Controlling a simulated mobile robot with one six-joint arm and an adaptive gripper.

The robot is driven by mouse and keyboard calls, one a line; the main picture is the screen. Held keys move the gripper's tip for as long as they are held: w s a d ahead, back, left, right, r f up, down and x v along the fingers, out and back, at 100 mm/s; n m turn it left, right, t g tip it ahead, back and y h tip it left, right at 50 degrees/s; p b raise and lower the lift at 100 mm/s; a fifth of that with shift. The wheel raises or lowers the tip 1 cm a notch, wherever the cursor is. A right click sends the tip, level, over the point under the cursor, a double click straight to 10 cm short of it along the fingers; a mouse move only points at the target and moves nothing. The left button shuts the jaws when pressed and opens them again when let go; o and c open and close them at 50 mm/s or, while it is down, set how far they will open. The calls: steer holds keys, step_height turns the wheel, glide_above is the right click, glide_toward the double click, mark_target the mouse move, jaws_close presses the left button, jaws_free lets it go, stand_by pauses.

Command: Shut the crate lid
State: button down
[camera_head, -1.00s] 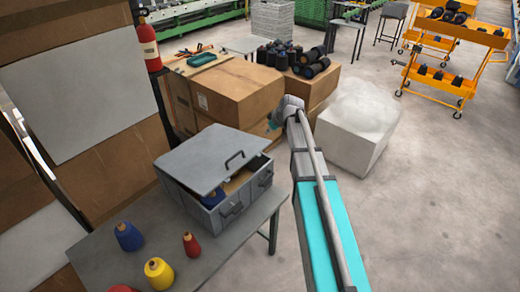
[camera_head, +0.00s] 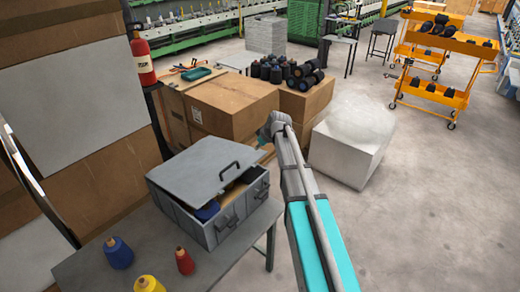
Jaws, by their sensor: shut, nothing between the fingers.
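The grey metal crate (camera_head: 236,222) stands on the table in the lower left. Its flat grey lid (camera_head: 190,168), with a dark handle (camera_head: 229,171), is partly open. A gap shows along the front right side, with a blue spool (camera_head: 207,211) and brown and yellow contents inside. My arm reaches up from the bottom right of the crate, and its wrist end is beyond and right of the crate, apart from the lid. My gripper's fingers do not show; the arm's end hides them or they lie out of sight.
On the grey table (camera_head: 85,275) stand a blue spool (camera_head: 118,253), a red spool (camera_head: 185,261) and a yellow spool (camera_head: 149,285). Cardboard boxes (camera_head: 225,105) and a white wrapped block (camera_head: 345,150) are behind. Open floor lies right.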

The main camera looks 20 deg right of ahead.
steer(key=b, duration=0.4)
glide_above(252, 164)
steer(key=f, duration=0.3)
steer(key=d+f, duration=0.1)
steer(key=shift+s+f, duration=0.15)
steer(key=shift+s, duration=0.2)
steer(key=shift+s+d+f+b, duration=0.1)
steer(key=shift+s+f+b, duration=0.15)
steer(key=shift+f+b, duration=0.55)
steer(key=shift+s+d+f+b, duration=0.1)
steer(key=shift+s+f+b, duration=0.1)
steer(key=shift+f+b, duration=0.55)
steer(key=shift+f, duration=0.2)
